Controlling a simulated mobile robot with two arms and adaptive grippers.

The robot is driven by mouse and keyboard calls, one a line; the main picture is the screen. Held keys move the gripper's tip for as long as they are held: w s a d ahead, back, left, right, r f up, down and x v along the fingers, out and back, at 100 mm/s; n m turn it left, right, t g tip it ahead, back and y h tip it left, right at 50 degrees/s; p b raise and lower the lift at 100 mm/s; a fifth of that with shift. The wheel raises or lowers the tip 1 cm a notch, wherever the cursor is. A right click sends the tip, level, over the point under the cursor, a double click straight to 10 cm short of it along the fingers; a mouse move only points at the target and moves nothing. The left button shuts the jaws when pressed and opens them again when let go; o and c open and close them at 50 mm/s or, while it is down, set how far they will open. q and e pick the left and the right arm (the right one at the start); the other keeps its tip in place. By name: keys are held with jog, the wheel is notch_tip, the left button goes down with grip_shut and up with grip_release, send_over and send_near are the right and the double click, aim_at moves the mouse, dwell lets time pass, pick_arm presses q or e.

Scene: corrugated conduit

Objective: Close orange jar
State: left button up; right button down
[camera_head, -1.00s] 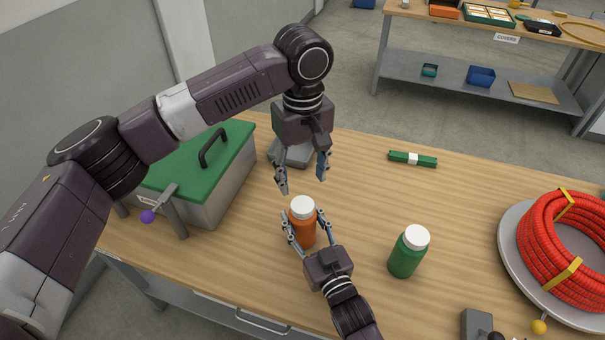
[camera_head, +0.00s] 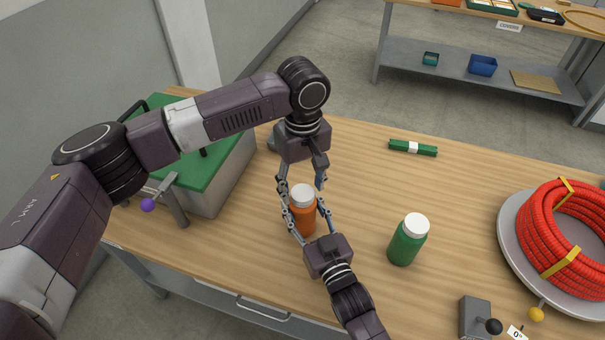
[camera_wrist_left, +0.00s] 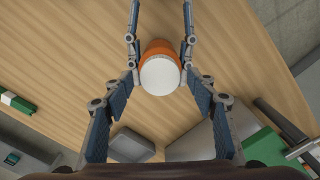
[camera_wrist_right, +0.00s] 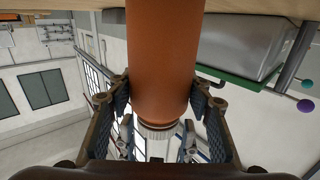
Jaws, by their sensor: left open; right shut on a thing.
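The orange jar (camera_head: 302,216) stands upright on the table with a white lid (camera_head: 302,192) on its top. My right gripper (camera_head: 304,218) is shut on the jar's body from the near side; the right wrist view shows its fingers on both sides of the orange body (camera_wrist_right: 165,60). My left gripper (camera_head: 301,190) is above the jar, pointing down, with its open fingers either side of the white lid. The left wrist view shows the lid (camera_wrist_left: 160,75) between those fingers, with gaps beside it. Whether the lid is fully seated cannot be told.
A green jar with a white lid (camera_head: 408,240) stands to the right. A green-lidded box (camera_head: 228,172) is at the left, close to my left arm. A red conduit coil (camera_head: 560,235) sits on a grey disc at the right. A green-and-white piece (camera_head: 413,148) lies at the back.

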pick_arm(q)
jog(key=shift+f, duration=0.35)
jog(key=shift+c, duration=0.4)
